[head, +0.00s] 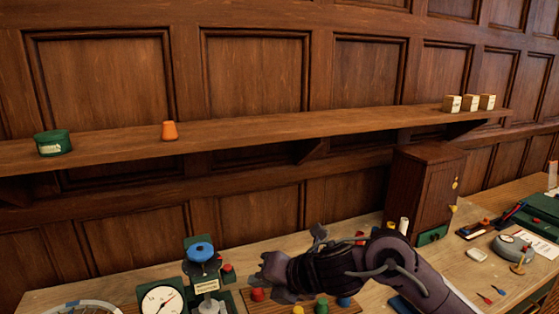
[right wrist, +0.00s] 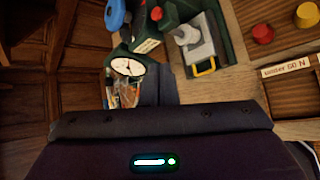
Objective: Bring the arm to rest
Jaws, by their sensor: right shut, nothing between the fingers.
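My right arm comes in from the lower right in the head view and reaches left over the desk. My right gripper (head: 272,272) is at its end, shut and empty, above the board with coloured knobs and to the right of the blue-topped device. In the right wrist view a dark part of my own arm fills the lower half, and the fingertips do not show clearly. My left gripper is in neither view.
A blue-topped device (head: 202,262) and a white dial gauge (head: 161,301) stand left of the gripper. A wooden cabinet (head: 424,190) stands behind to the right. A shelf (head: 300,136) runs above, bearing a green tin (head: 53,143), an orange cup (head: 169,131) and small boxes (head: 452,104).

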